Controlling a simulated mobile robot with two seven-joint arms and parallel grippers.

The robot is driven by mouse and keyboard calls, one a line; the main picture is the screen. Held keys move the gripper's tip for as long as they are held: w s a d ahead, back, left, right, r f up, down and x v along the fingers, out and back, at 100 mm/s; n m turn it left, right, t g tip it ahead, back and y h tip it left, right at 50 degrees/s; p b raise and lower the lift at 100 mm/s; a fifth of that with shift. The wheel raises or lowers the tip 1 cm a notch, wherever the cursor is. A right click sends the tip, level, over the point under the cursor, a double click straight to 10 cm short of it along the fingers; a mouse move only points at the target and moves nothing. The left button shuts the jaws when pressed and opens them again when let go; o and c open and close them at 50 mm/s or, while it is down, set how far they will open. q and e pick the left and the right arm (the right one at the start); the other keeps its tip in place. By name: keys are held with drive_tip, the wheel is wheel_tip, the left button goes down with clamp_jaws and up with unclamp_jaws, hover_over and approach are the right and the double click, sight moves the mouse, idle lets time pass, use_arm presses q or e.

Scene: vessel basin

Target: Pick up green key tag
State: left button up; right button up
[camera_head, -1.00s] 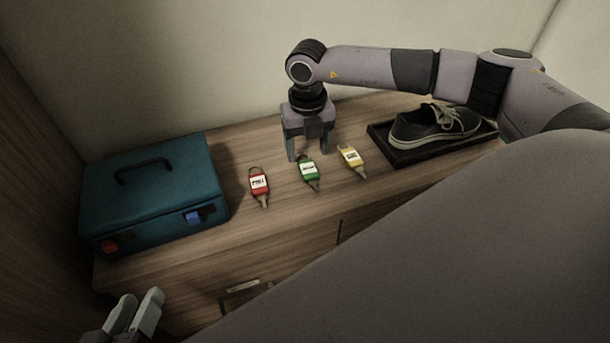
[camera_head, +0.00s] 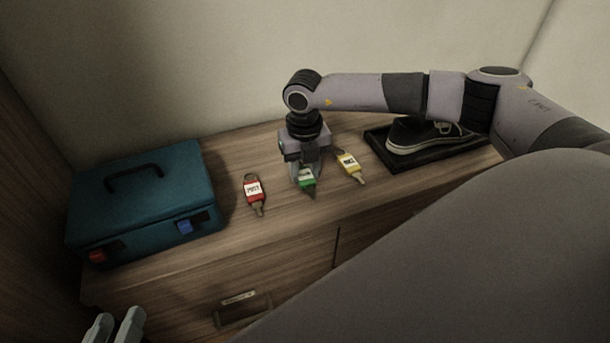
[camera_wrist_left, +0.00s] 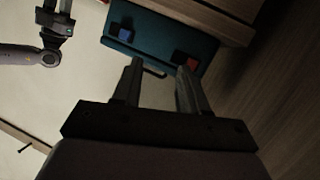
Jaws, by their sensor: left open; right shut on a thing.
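The green key tag (camera_head: 307,181) lies on the wooden dresser top between the red key tag (camera_head: 254,190) and the yellow key tag (camera_head: 350,165). My right gripper (camera_head: 306,176) points down over the green tag and is shut on it; the fingers hide its upper part. The tag still appears at the dresser top; I cannot tell whether it touches the wood. My left gripper (camera_head: 114,326) is open and empty at the lower left, in front of the dresser. Its two fingers also show in the left wrist view (camera_wrist_left: 160,88).
A teal toolbox (camera_head: 150,200) with a red and a blue latch stands at the left. A dark shoe (camera_head: 425,136) sits on a black tray (camera_head: 395,164) at the right, partly behind my right arm. The dresser front has a drawer handle (camera_head: 242,307).

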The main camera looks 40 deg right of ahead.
drive_tip(key=shift+r, duration=0.35)
wheel_tip(320, 180, up, 8)
drive_tip(key=p, duration=0.3)
use_arm(q)
drive_tip(key=p, duration=0.1)
drive_tip(key=a+r+g+y+p, duration=0.1)
drive_tip(key=p, duration=0.1)
drive_tip(key=shift+s+a+y, duration=0.25)
drive_tip(key=shift+s+y, duration=0.05)
use_arm(e)
wheel_tip(320, 180, up, 11)
hover_over(304, 174)
drive_tip(key=shift+r, duration=0.2)
